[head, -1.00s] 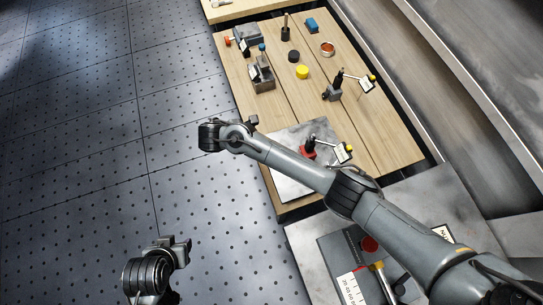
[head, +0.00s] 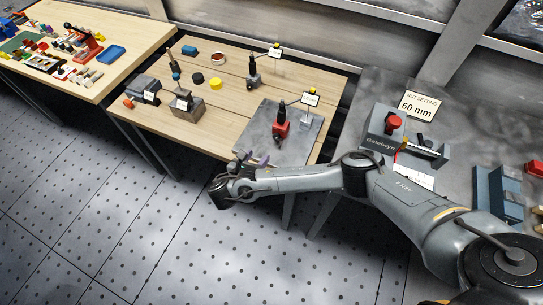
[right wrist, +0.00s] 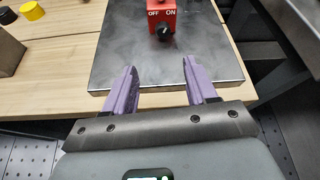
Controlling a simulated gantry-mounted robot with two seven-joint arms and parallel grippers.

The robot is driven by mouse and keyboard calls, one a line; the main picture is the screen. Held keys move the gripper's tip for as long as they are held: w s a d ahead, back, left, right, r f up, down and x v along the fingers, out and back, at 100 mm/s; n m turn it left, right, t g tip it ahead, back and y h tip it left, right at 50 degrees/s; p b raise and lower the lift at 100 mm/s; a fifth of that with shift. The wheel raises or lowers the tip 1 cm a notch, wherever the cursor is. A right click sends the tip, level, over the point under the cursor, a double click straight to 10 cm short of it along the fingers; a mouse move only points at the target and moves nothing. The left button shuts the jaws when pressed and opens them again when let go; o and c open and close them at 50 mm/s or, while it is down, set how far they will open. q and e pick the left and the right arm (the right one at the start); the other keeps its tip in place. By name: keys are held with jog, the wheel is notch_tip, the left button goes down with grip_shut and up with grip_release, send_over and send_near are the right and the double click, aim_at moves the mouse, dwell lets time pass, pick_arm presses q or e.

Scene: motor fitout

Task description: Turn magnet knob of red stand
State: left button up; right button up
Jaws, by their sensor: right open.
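The red stand (head: 280,128) stands upright on a grey metal plate (head: 258,124) at the near right of the wooden table, with a black post and a white tag. In the right wrist view its red base (right wrist: 156,18) carries OFF and ON labels. The black magnet knob (right wrist: 164,35) is on the face toward me; its exact setting is too small to tell. My right gripper (head: 256,159) is open and empty at the plate's near edge. Its purple fingers (right wrist: 152,88) point toward the knob, apart from it. My left gripper is out of view.
A second, dark stand (head: 253,80) is farther back. Grey blocks (head: 187,108), a yellow disc (head: 215,84) and a black disc (head: 198,79) are to the left. The plate between fingers and knob is clear.

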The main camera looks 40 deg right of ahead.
aim_at(276, 138)
jog(key=d, duration=0.2)
jog(key=w+d+f, duration=0.1)
jog(key=shift+d+b, duration=0.35)
jog(key=shift+b, duration=0.05)
jog(key=b+x, duration=0.1)
jog(key=x, duration=0.8)
jog(key=shift+w+d, duration=0.1)
jog(key=shift+d, duration=0.15)
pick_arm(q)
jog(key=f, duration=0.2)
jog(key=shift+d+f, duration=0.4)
pick_arm(e)
jog(key=shift+c, duration=0.3)
